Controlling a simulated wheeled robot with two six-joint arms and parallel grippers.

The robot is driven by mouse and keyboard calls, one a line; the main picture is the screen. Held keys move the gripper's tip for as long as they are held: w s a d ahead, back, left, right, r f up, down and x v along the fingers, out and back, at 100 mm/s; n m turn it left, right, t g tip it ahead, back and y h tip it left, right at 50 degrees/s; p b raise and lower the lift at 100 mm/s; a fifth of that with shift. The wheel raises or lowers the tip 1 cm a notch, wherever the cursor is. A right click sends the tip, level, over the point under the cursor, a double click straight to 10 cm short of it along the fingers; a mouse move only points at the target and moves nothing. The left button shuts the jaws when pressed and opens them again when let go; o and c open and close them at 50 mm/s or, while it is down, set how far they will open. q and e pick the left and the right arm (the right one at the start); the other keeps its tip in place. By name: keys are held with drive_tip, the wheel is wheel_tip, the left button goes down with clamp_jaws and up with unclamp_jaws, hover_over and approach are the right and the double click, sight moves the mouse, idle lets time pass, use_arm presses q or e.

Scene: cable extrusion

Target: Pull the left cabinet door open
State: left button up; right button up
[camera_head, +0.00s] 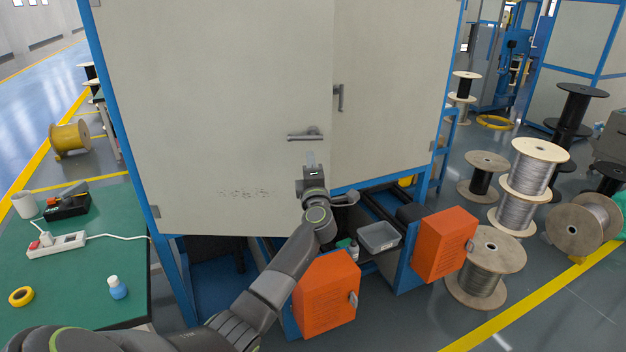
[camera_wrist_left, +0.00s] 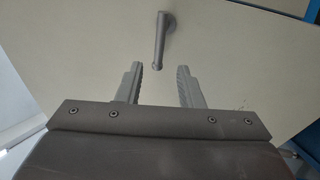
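The left cabinet door (camera_head: 220,100) is a large pale panel. Its lower free corner hangs lower and nearer than the right door (camera_head: 390,80), so it appears partly swung out. Its grey lever handle (camera_head: 305,134) lies horizontal near the free edge. In the left wrist view the handle (camera_wrist_left: 160,40) is just beyond the fingertips, roughly centred on the gap. My left gripper (camera_head: 311,160) is in front of the door, just below the handle; its fingers (camera_wrist_left: 161,68) are apart with nothing between them. My right gripper is not in view.
The right door has an upright handle (camera_head: 340,97). Orange boxes (camera_head: 326,292) (camera_head: 445,243) stick out below the doors. A green table (camera_head: 70,270) stands at the left. Cable spools (camera_head: 486,265) stand at the right.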

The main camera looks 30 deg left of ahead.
use_arm(q)
drive_tip(key=shift+v, duration=2.45)
drive_tip(key=shift+c, duration=0.4)
